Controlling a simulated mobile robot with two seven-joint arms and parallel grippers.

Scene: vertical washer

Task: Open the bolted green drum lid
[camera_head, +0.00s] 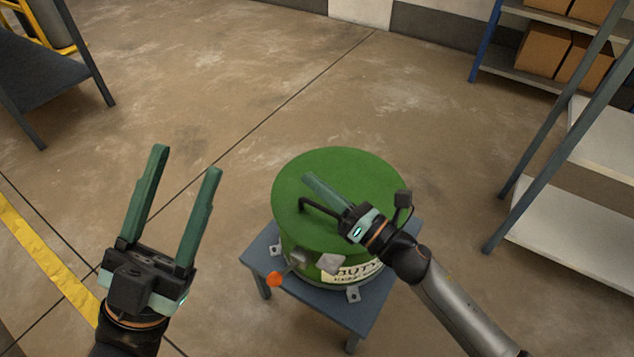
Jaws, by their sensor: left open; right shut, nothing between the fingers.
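The green drum (300,245) stands upright on a small blue-grey table. Its round green lid (340,165) is down on top, with a black handle (310,203) on it. My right gripper hides part of the lid.
The small table (375,309) has little room around the drum. A dark table (40,70) is at the upper left. A yellow floor line (45,260) runs at the left. The floor between is clear.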

